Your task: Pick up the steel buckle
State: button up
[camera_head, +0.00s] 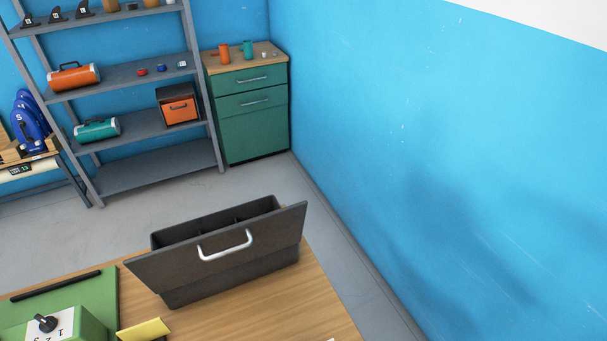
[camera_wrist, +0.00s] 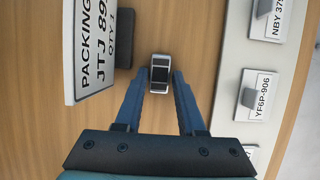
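The steel buckle (camera_wrist: 160,84) shows in the wrist view as a small silvery frame with dark openings, lying on a wooden surface. My gripper (camera_wrist: 160,76) is open, with one blue finger on each side of the buckle near the fingertips. Gaps show between the buckle and both fingers, and I cannot tell how far above the surface the fingertips are. Neither the buckle nor my gripper shows in the head view.
In the wrist view, a packing sign (camera_wrist: 92,45) on a dark base stands close left of the buckle. A pale strip (camera_wrist: 229,75) with labelled small parts lies to the right. In the head view, a dark drawer-like bin (camera_head: 170,275) stands on the wooden table (camera_head: 255,318).

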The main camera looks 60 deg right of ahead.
grip_shut()
jog(key=shift+r, duration=0.1)
